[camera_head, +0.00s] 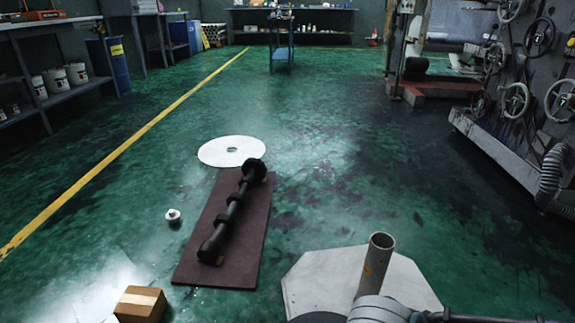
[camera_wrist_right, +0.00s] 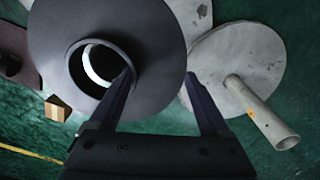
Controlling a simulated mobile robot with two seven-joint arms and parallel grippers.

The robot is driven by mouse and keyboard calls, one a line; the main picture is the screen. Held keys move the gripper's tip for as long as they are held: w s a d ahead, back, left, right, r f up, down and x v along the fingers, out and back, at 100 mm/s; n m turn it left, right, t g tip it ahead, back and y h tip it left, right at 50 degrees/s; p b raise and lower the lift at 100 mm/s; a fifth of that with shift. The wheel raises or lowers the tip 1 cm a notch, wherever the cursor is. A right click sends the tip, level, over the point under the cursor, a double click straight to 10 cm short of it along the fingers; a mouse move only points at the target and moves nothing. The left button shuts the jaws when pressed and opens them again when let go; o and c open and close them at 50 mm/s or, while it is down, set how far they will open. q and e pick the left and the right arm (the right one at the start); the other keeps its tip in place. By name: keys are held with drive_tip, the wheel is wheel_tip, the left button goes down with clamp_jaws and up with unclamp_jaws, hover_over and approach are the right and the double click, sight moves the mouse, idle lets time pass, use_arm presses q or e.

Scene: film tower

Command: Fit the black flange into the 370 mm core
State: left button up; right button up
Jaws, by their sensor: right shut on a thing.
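The black flange (camera_wrist_right: 155,35) is a dark disc with a raised round hub around a central hole, filling the upper left of the right wrist view. My right gripper (camera_wrist_right: 160,80) is shut on it. One finger lies across the right side of the hub; the exact contact is hard to see. The core, a grey tube (camera_head: 374,268) with an orange mark, stands with its open end up over a pale plate (camera_head: 320,275). The core also shows in the right wrist view (camera_wrist_right: 262,112), to the right of the flange and apart from it. My left gripper is not in view.
A black shaft (camera_head: 232,212) lies on a brown mat (camera_head: 255,225). Nearby are a white disc (camera_head: 215,150), a small white roll (camera_head: 173,215) and a cardboard box (camera_head: 141,304). Shelves line the left; a machine with handwheels (camera_head: 540,37) stands right.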

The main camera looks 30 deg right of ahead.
drive_tip(key=shift+f+b, duration=0.5)
drive_tip(key=shift+f, duration=0.05)
idle(0.5)
drive_tip(key=o, duration=1.4)
drive_tip(key=shift+c, duration=0.2)
drive_tip(key=shift+d, duration=0.1)
wheel_tip(320, 180, up, 10)
drive_tip(key=p, duration=0.7)
